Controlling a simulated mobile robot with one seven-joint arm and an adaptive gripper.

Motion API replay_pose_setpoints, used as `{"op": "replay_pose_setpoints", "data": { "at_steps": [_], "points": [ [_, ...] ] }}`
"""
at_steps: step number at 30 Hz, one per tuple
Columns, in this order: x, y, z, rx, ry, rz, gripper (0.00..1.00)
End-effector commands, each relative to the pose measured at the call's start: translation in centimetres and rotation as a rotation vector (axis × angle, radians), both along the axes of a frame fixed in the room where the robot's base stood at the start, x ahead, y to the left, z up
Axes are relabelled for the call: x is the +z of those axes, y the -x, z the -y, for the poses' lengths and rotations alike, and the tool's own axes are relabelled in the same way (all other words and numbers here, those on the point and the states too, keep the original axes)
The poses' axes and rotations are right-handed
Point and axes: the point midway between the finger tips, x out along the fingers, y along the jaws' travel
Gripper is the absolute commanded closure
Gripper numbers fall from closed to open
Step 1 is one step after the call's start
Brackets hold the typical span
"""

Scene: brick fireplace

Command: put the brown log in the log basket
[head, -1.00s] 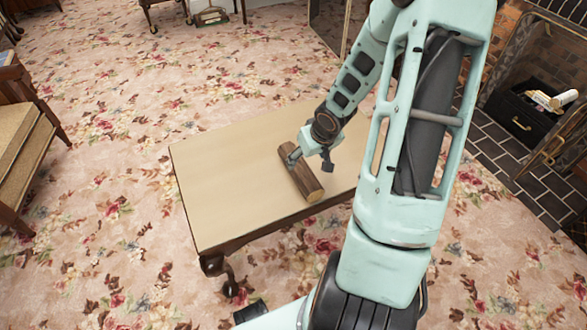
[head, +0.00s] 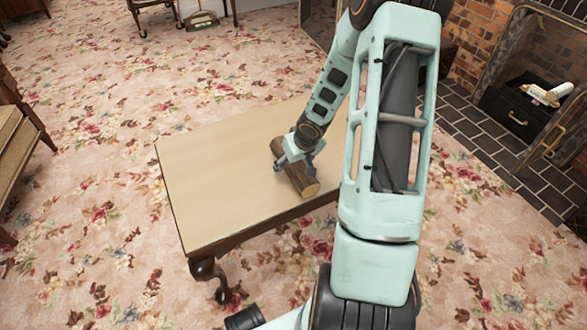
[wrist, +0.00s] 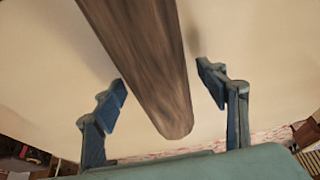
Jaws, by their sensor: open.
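The brown log (head: 302,185) lies on the table's pale top, slanting toward the front edge. My gripper (head: 295,168) is over the log, with a finger showing on either side of it. In the wrist view the log (wrist: 150,60) runs between the two separated blue fingers (wrist: 162,82), with a gap on both sides. The fingers are not closed on it. A black box (head: 508,110) with pale, log-like pieces on top stands in the fireplace at the right; it looks like the log basket. Its inside is mostly hidden.
The low wooden table (head: 215,170) has a bare top left of the log. Flowered carpet (head: 90,190) lies open around it. Dark hearth tiles (head: 480,135) and a brass-framed fire screen (head: 550,135) are at the right. A chair (head: 15,145) stands at the left edge.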

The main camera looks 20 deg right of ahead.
Motion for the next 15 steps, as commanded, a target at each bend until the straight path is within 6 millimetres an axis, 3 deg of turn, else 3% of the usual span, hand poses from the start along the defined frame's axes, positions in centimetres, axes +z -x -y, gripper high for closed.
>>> {"op": "replay_pose_setpoints", "data": {
  "at_steps": [7,15],
  "points": [
    [0.01,-0.04,0.00,0.000,0.000,0.000,0.35],
    [0.01,-0.03,-0.02,0.000,0.000,0.000,0.65]
  ]
}}
